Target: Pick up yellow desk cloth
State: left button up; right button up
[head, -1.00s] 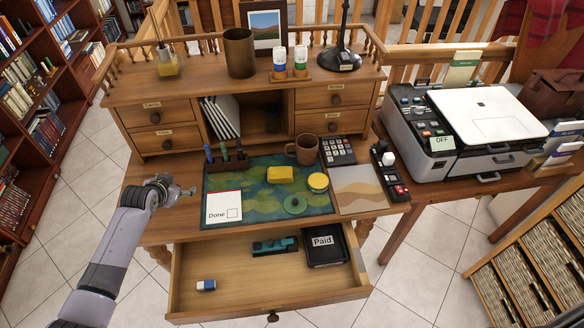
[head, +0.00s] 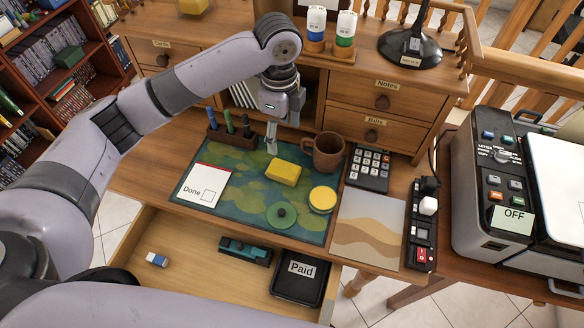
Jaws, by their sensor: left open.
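The yellow desk cloth (head: 283,172) is a small folded block lying on the green and blue desk mat (head: 232,208), left of the brown mug. My left gripper (head: 271,146) points down just above and behind the cloth's left end, its fingers apart and empty. I cannot tell whether a finger touches the cloth; it seems apart from it. My right gripper is not in view.
A brown mug (head: 328,152), a round yellow tin (head: 322,199) and a green lid (head: 281,215) stand close by. A pen holder (head: 232,137) is left of the gripper. The open drawer (head: 196,262) holds a black Paid tray (head: 300,281), a teal stapler-like object and an eraser.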

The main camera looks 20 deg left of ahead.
pick_arm(q)
notch_tip(320, 180, down, 4)
send_over(283, 169)
notch_tip(283, 169, down, 6)
jog(key=shift+s+d+r+p, duration=0.1)
jog(key=shift+s+r+p, duration=0.05)
jog(key=shift+p, duration=0.2)
notch_tip(283, 169, down, 4)
jog(key=shift+f+p, duration=0.15)
jog(key=shift+p, duration=0.25)
jog(key=shift+f, duration=0.4)
jog(key=c, duration=1)
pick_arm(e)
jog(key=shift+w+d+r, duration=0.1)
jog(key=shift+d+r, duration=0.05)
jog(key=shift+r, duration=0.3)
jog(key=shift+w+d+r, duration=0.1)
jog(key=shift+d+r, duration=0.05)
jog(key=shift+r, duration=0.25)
pick_arm(q)
notch_tip(283, 169, up, 20)
jog(key=shift+r+b, duration=0.1)
jog(key=shift+b, duration=0.5)
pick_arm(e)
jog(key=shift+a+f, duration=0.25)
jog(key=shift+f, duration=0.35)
